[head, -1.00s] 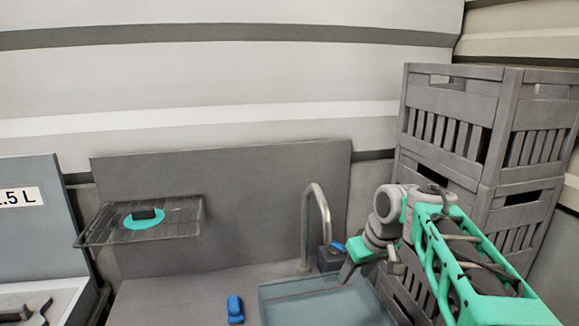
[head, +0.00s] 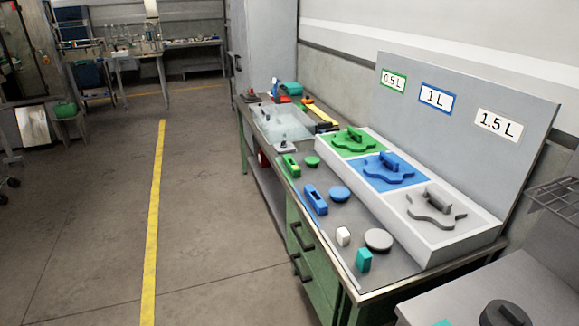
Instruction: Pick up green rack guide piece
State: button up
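Several green pieces show on the workbench in the head view. A green wavy piece with an upright handle (head: 352,141) lies in the green far compartment of the white tray. In front of it on the bench are a long green block with a slot (head: 290,166) and a small green disc (head: 312,161). I cannot tell which one is the rack guide piece. My gripper is out of view, and nothing shows in contact with these pieces.
The white tray (head: 440,246) also holds a blue and a grey wavy piece. Blue, white, grey and teal parts lie along the bench's front edge. A panel labelled 0.5 L, 1 L and 1.5 L (head: 470,95) stands behind. Open floor (head: 90,220) lies left.

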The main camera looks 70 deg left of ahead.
aim_at(294, 169)
jog(key=u, duration=2.9)
jog(key=i, duration=3)
